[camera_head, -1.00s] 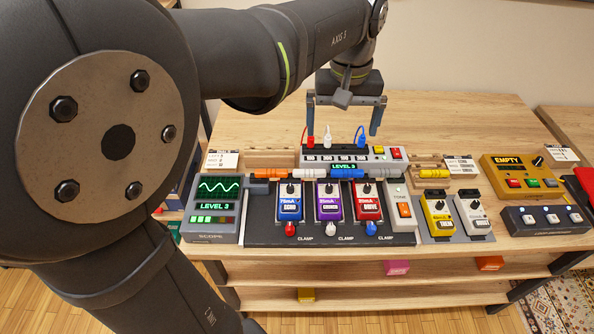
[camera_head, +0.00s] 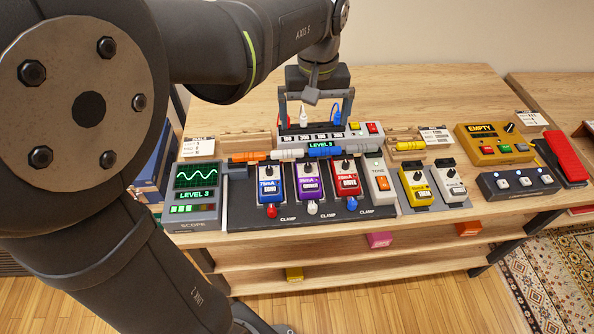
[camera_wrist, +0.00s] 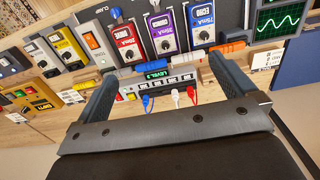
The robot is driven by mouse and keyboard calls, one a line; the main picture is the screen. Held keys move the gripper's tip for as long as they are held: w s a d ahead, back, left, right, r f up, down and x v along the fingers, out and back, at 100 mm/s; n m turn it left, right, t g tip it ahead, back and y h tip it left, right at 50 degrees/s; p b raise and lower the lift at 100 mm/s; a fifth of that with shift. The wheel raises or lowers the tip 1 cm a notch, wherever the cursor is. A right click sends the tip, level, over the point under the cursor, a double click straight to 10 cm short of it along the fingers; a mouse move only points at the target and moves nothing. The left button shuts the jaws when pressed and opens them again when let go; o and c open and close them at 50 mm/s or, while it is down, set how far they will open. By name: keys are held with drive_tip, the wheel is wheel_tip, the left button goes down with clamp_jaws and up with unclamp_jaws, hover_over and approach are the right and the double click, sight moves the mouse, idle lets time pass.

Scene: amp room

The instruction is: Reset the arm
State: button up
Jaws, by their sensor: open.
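My gripper (camera_head: 314,119) is open, its two fingers spread wide and hanging over the back of the power unit (camera_head: 352,136) with the LEVEL 3 display. In the wrist view the fingers (camera_wrist: 168,92) stand apart with nothing between them but the view of the power unit (camera_wrist: 190,79) beyond. Red, white and blue plugs stand in the unit, seen between the fingers. I cannot tell the exact height of the fingertips above it. My arm comes in from the upper left.
A scope (camera_head: 196,196) shows a green wave at the left. Blue, purple and red pedals (camera_head: 346,183) sit on a dark board. Yellow and white pedals (camera_head: 417,186), an EMPTY box (camera_head: 494,143) and a red foot pedal (camera_head: 566,158) are to the right. The table behind is clear.

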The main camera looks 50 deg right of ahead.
idle(0.3)
wheel_tip(320, 180, up, 10)
idle(0.5)
drive_tip(key=shift+c, duration=0.2)
